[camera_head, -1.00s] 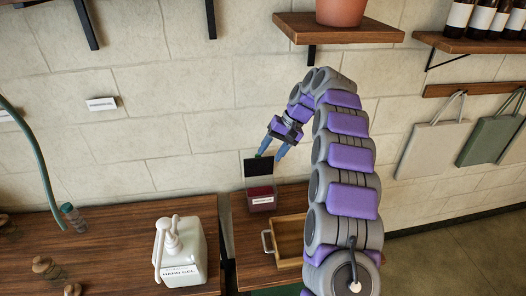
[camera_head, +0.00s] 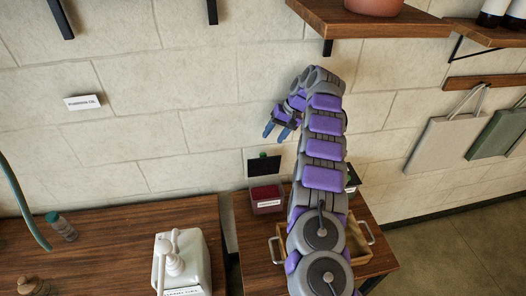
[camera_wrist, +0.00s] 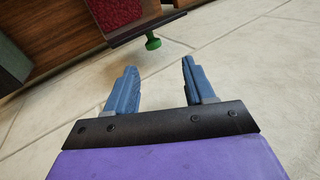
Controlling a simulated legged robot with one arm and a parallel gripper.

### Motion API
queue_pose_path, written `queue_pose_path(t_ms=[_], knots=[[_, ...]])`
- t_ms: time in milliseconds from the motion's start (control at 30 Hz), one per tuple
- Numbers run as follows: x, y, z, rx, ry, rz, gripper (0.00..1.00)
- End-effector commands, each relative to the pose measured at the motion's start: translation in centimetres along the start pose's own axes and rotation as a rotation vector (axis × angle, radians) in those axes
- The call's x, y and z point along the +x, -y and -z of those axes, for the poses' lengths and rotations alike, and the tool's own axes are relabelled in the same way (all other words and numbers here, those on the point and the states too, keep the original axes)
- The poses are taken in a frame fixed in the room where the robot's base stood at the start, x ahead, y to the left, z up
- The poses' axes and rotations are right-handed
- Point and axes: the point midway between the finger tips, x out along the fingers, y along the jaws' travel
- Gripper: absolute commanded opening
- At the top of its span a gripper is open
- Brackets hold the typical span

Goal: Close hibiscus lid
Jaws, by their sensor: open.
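A clear box with dark red contents (camera_head: 267,197) and a white label too small to read stands at the back of the right table. Its black lid (camera_head: 264,167) is open and stands upright at the back, with a green knob (camera_head: 263,155) near its top. My gripper (camera_head: 276,133) is open and empty, above the lid and apart from it. In the wrist view, the green knob (camera_wrist: 152,42) shows just beyond my open fingers (camera_wrist: 158,66). The lid (camera_wrist: 148,27) is seen nearly edge-on there, with the red contents (camera_wrist: 115,12) behind it.
A wooden tray (camera_head: 357,243) with metal handles sits right of the box, partly hidden by my arm. Another black lid (camera_head: 352,178) shows behind my arm. A white pump bottle (camera_head: 183,262) stands on the left table. A shelf (camera_head: 370,24) juts from the wall above.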

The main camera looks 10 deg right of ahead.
Motion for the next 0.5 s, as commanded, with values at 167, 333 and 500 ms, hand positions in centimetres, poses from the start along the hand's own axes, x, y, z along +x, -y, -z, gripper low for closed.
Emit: queue_pose_path(t_ms=[167,333,500], knots=[[2.8,-0.8,0.1,0.004,-0.002,0.006,0.54],[5.8,-0.9,0.1,0.004,-0.001,0.005,0.54],[8.4,-0.5,0.0,0.002,-0.001,0.002,0.54]])
